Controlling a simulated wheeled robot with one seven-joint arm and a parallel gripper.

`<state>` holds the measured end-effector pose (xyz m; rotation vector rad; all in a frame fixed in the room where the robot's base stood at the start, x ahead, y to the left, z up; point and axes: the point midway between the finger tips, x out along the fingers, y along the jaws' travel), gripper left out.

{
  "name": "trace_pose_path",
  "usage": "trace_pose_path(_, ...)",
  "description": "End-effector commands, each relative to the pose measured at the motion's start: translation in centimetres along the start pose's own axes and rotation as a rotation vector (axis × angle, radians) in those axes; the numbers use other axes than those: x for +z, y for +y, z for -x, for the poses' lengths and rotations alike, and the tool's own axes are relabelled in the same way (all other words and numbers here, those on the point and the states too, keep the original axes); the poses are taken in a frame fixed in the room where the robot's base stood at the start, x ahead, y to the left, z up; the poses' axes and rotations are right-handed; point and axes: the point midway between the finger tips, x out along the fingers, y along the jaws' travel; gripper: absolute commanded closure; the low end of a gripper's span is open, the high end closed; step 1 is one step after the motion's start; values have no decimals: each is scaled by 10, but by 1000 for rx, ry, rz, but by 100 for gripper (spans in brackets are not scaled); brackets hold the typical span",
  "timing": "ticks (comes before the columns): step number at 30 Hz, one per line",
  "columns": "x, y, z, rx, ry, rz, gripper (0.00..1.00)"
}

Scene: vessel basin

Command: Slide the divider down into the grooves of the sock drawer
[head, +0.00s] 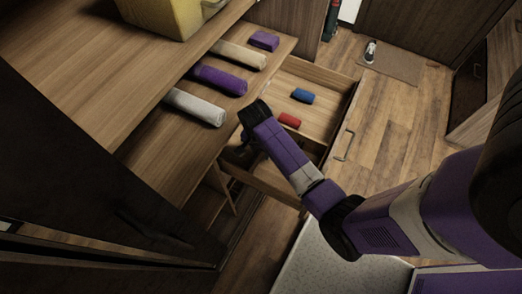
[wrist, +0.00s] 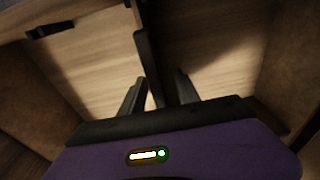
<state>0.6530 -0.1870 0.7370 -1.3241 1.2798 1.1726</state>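The open sock drawer (head: 346,100) is wooden, with a metal handle on its front. My gripper (head: 240,150) is low at the drawer's left side, and my forearm hides part of the drawer. In the wrist view, my gripper's two dark fingers (wrist: 160,78) stand apart. A narrow dark upright strip, seemingly the divider seen edge-on (wrist: 147,55), runs between them, with a visible gap at each side. Wooden floor and side walls show around it. Whether the divider sits in the grooves cannot be seen. In the head view the divider is not clearly visible.
A blue roll (head: 302,95) and a red roll (head: 289,120) lie in the drawer. White (head: 195,107), purple (head: 220,80) and beige (head: 239,54) rolls and a folded purple cloth (head: 264,41) lie on the ledge. A yellow container (head: 165,15) stands above.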

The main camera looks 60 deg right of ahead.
Motion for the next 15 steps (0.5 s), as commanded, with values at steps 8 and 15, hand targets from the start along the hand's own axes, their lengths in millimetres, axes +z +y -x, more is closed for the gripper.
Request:
trace_pose_path(8, 0, 0, 0, 0, 0, 0, 95)
trace_pose_path(15, 0, 0, 0, 0, 0, 0, 100)
